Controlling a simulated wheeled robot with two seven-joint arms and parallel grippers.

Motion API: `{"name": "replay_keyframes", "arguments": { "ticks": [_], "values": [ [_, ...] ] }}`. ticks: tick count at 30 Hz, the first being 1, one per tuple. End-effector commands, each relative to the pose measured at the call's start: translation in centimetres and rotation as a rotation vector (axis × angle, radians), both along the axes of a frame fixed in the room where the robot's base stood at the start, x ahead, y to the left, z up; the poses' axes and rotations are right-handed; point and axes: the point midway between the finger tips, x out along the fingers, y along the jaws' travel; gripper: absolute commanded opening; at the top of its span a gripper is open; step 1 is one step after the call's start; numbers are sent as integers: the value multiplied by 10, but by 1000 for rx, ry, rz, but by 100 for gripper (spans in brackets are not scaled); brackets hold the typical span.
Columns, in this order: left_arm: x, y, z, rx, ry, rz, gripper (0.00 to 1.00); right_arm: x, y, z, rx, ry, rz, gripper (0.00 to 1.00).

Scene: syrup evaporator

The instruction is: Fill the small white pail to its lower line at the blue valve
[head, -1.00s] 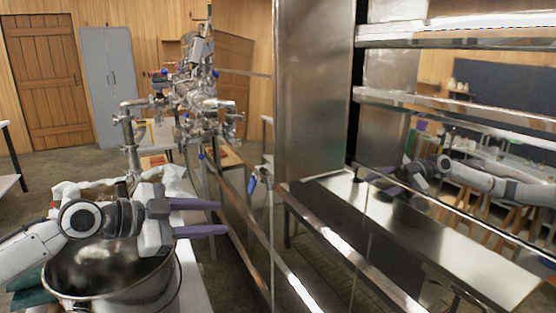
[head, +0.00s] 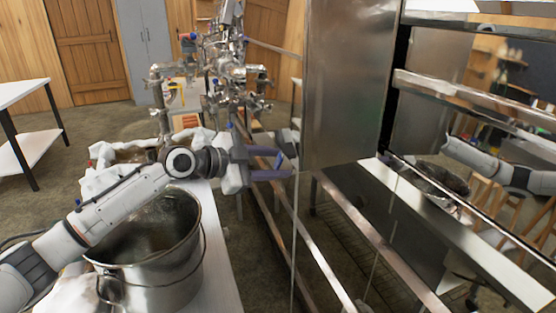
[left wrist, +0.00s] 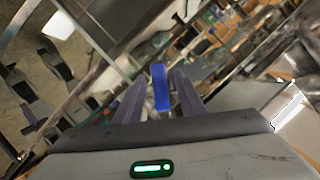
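A blue valve handle (head: 278,160) sits low beside the steel evaporator and shows beside my left gripper's fingertips. In the left wrist view the blue handle (left wrist: 160,88) stands between the two purple fingers, with gaps on either side. My left gripper (head: 277,164) is open; its arm reaches in over the steel pot. The left wrist view shows the open fingers (left wrist: 157,92) spread apart around the handle's line; I cannot tell whether they touch it. I cannot make out the small white pail in either view. My right gripper is not in view.
A large steel pot (head: 150,270) stands on a white bench (head: 222,285) under my left arm. The tall steel evaporator wall (head: 346,85) blocks the right and reflects my arm. Pipes and fittings (head: 232,75) crowd the back. A white table (head: 20,92) stands at far left.

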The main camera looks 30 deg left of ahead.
Motion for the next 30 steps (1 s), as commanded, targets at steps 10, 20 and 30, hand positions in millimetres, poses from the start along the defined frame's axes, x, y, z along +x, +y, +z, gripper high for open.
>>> {"name": "replay_keyframes", "arguments": {
  "ticks": [10, 20, 30],
  "values": [
    [5, -3, -2, 1, 0, 0, 36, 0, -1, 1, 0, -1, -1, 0],
    [5, -3, -2, 0, 0, 0, 0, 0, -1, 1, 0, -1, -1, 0],
    [11, -11, -2, 24, -24, -14, 0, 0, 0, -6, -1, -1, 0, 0]
  ]
}}
